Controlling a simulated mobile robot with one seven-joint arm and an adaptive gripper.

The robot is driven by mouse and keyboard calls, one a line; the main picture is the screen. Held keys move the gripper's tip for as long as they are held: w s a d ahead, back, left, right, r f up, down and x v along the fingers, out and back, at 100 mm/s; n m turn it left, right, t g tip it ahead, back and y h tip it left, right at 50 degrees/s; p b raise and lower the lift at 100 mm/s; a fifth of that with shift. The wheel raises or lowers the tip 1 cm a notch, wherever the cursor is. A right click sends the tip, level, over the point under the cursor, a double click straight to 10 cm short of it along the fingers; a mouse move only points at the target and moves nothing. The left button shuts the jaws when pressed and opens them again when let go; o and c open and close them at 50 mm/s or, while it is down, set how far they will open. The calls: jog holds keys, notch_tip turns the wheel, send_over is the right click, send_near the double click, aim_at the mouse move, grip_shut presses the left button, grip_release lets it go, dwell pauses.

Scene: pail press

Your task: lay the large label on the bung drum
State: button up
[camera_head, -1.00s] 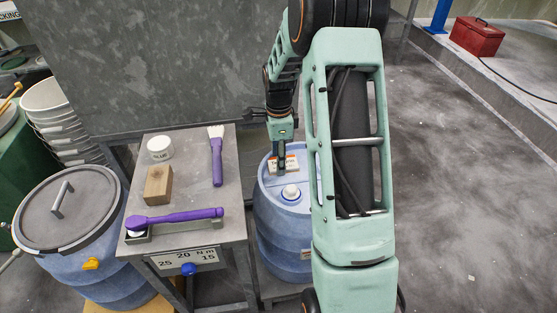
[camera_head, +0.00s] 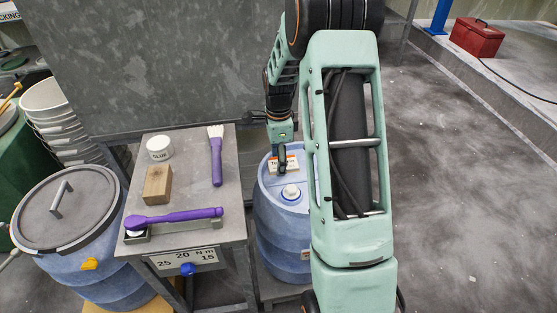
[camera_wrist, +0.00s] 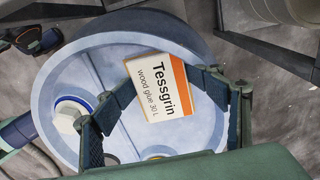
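The large label (camera_wrist: 160,95), a white card with an orange stripe and the words "Tessgrin wood glue 30 L", is face up on top of the blue bung drum (camera_wrist: 52,75). In the head view the label (camera_head: 291,164) appears to lie flat behind the white bung (camera_head: 291,192) of the drum (camera_head: 278,235). My gripper (camera_wrist: 163,86) is open over the label, its fingers spread to either side and overlapping the label's edges in the wrist view. Whether the fingertips touch the label is unclear. One finger hides part of it in the head view.
A lidded blue drum (camera_head: 70,225) stands farther left. A grey panel (camera_head: 150,60) rises behind.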

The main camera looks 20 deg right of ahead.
jog(key=shift+s+f, duration=0.1)
jog(key=shift+s, duration=0.05)
notch_tip(320, 180, up, 13)
jog(key=p, duration=0.3)
jog(key=shift+r, duration=0.2)
jog(key=shift+r, duration=0.1)
